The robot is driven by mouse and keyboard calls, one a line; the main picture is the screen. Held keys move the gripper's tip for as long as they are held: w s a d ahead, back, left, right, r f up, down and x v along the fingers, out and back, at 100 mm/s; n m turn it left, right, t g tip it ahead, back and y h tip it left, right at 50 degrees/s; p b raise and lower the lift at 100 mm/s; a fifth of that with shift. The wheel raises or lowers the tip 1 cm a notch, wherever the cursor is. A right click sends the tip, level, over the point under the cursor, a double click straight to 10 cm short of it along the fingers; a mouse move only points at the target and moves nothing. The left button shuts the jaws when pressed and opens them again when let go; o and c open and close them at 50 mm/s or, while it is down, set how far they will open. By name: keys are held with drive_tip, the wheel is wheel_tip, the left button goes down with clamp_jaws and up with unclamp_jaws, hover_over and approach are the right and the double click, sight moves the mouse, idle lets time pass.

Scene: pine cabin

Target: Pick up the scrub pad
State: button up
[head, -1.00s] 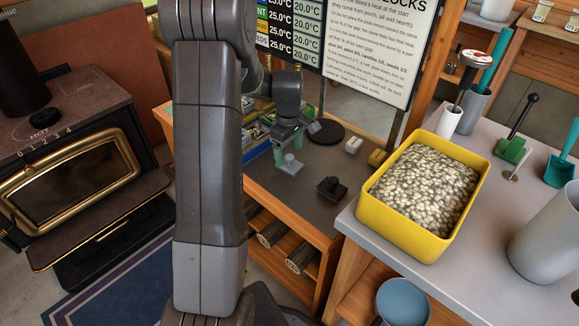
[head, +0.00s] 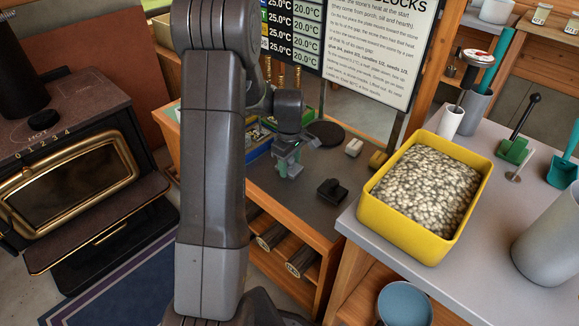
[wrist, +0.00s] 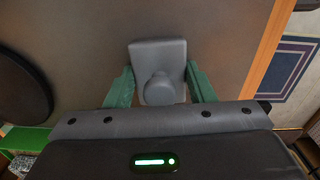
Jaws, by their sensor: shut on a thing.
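The scrub pad (wrist: 158,50) appears to be the grey slab with a round knob in the wrist view. It also shows on the dark bench top in the head view (head: 287,174), partly hidden by my fingers. My gripper (wrist: 160,76) has green fingers on both sides of the knob and is shut on it. In the head view my gripper (head: 288,160) points down at the bench. I cannot tell whether the pad's underside still touches the bench.
A black knobbed block (head: 332,191) sits to the right on the same bench. A yellow tub of pebbles (head: 402,226) stands on the grey counter at right.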

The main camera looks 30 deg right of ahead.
wheel_tip(320, 180, up, 10)
drive_tip(key=shift+p, duration=1.05)
